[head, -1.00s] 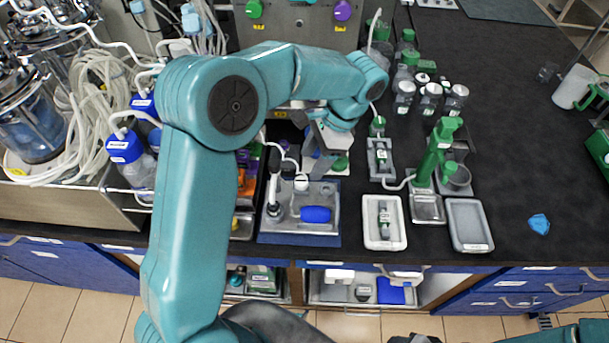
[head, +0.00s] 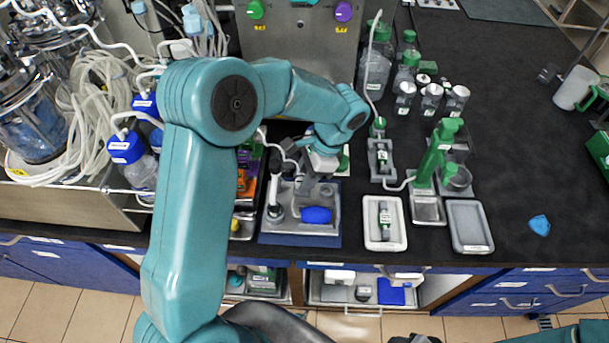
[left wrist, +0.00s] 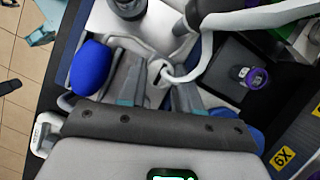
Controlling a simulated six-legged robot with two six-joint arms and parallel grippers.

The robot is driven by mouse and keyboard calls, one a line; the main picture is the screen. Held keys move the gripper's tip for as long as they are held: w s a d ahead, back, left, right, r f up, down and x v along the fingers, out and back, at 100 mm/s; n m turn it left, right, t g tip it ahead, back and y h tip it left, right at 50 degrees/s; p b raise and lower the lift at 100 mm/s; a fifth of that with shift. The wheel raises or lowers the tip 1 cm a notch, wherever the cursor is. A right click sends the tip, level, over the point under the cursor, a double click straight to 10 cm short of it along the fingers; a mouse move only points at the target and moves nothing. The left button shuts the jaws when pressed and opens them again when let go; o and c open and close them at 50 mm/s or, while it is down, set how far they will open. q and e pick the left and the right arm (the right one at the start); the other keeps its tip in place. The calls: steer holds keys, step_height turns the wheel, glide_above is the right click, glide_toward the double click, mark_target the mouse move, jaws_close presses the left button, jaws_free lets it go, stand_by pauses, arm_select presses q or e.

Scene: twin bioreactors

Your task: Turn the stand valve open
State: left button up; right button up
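A stand with a blue handle (head: 316,214) and a dark upright post (head: 274,196) sits on a grey tray (head: 327,234) at the bench's front edge. I take the blue handle to be the stand valve's. My left gripper (head: 318,186) is low over this tray, just behind the blue handle; the arm hides part of the stand. In the left wrist view the two fingers (left wrist: 158,92) are apart, with a pale tube loop near and between them. A rounded blue end (left wrist: 91,68) shows left of the fingers. I cannot tell whether they touch anything. My right gripper does not show.
White trays (head: 370,236) (head: 465,246) and a green stand (head: 436,155) stand to the right. Bottles (head: 376,65) are behind them. Coiled tubing (head: 100,95) and blue-capped bottles (head: 126,147) crowd the left. The bench at far right is mostly clear.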

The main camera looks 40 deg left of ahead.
arm_select(q)
steer(key=shift+a+n, duration=0.1)
steer(key=shift+n, duration=0.5)
steer(key=o, duration=1.1)
steer(key=shift+c, duration=0.2)
steer(key=v, duration=1.6)
steer(key=shift+w+r+p, duration=0.2)
steer(key=shift+w+p, duration=0.1)
steer(key=shift+p, duration=0.05)
steer(key=shift+a, duration=0.1)
